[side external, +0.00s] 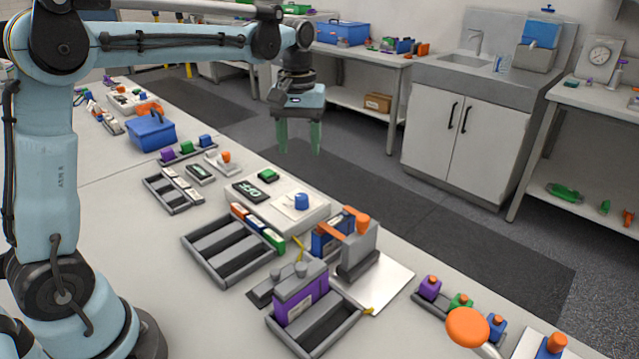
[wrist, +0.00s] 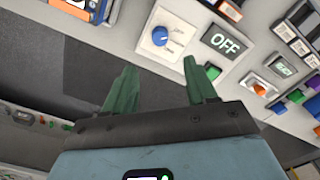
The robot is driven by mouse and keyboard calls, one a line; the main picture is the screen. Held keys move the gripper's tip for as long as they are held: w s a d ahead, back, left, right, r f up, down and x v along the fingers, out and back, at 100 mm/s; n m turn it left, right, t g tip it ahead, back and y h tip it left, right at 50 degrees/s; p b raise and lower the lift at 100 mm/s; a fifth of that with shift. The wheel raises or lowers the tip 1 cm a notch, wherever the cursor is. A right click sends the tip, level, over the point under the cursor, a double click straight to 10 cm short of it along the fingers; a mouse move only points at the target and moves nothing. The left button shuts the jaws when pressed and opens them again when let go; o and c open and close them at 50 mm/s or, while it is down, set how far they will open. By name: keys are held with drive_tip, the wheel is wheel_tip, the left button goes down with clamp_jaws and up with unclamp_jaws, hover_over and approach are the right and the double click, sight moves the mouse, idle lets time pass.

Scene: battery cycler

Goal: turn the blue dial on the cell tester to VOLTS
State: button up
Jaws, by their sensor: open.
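The cell tester (side external: 312,221) is a pale box on the bench with a dark display reading OFF (wrist: 226,42) and a green button (side external: 268,175). Its blue dial (side external: 301,201) sits on a white plate on top; it also shows in the wrist view (wrist: 160,36), at the upper middle. The dial's marks are too small to read. My gripper (side external: 299,152) has green fingers, spread apart and empty. It hangs in the air beyond the tester, over the floor side, clear of the dial. In the wrist view the fingertips (wrist: 160,80) are below the dial.
A grey rack (side external: 190,248) with coloured cells stands in front of the tester. A grey fixture with an orange lever (side external: 358,250) stands to its right. A small device with an orange knob (side external: 224,161) is to its left. The air above the tester is clear.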

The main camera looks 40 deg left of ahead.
sight(301, 196)
wheel_tip(301, 196, down, 12)
drive_tip(key=shift+f, duration=0.1)
idle(0.5)
drive_tip(key=c, duration=1.1)
